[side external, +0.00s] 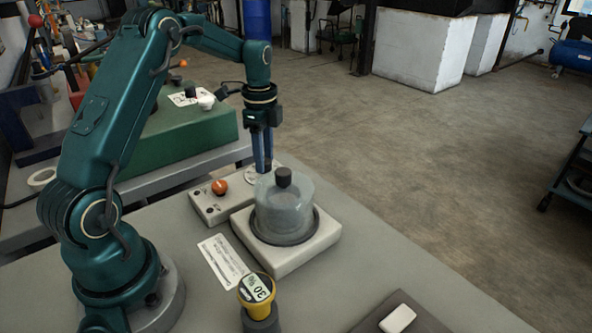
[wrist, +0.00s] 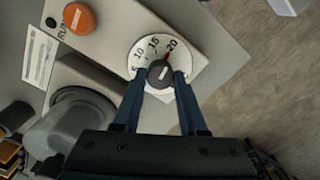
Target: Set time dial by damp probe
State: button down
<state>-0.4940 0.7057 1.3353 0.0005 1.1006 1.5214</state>
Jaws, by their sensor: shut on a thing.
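My gripper (side external: 264,165) is shut on the dark knob (wrist: 160,72) of the time dial, one finger on each side. The dial's white face (wrist: 137,51) carries 5, 10, 15 and 20, and the red pointer mark sits close to the 20. In the side view the dial (side external: 251,176) is partly hidden by my fingers. The damp probe (side external: 256,290), with a yellow-rimmed head, stands upright at the front of the table; its display seems to read 30 %, seen tilted.
A clear vessel with a dark-knobbed lid (side external: 285,208) stands on a white base (side external: 290,262) beside the dial panel. An orange button (side external: 220,187) sits on the panel. A printed card (side external: 223,262) lies on the table. A white block (side external: 397,318) lies on a dark mat at front right.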

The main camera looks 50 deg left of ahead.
aim_at(266, 161)
jog(key=shift+r, duration=0.1)
jog(key=shift+c, duration=2.2)
grip_release()
jog(key=shift+r, duration=2.55)
jog(key=shift+w+d, duration=0.1)
